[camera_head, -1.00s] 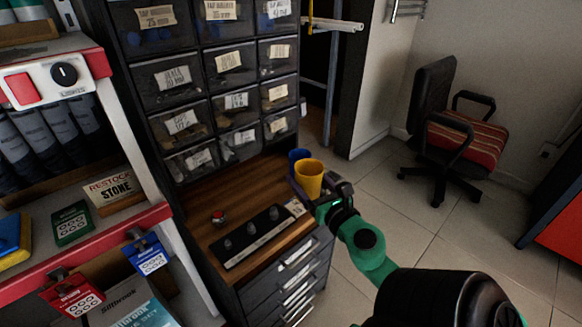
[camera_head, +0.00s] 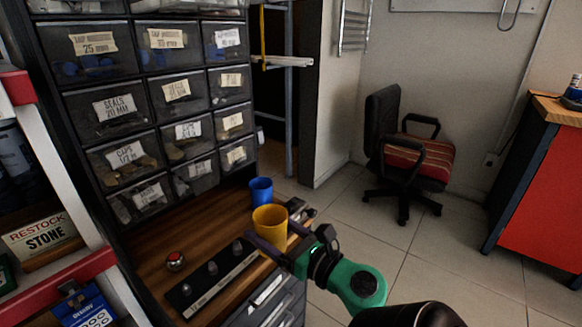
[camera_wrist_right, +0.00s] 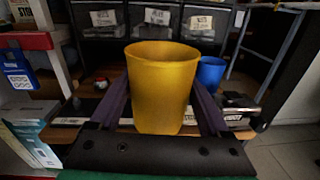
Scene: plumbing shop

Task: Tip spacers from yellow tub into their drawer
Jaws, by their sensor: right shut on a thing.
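The yellow tub (camera_head: 270,218) is upright at the right end of the wooden bench. My right gripper (camera_head: 272,240) is shut on it, one finger on each side. In the right wrist view the tub (camera_wrist_right: 160,90) stands between the two fingers of the gripper (camera_wrist_right: 160,110). Its inside and any spacers are hidden. Whether its base touches the bench is unclear. A rack of clear labelled drawers (camera_head: 120,103) stands behind the bench, its drawers looking shut. I can read seals and caps labels, but cannot tell which drawer is for spacers. My left gripper is out of view.
A blue cup (camera_head: 261,192) stands just behind the tub. A black strip with several knobs (camera_head: 213,281) and a red button (camera_head: 175,260) are on the bench (camera_head: 150,240). A red-framed shelf (camera_head: 60,290) is at left. An office chair (camera_head: 410,150) stands on open floor at right.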

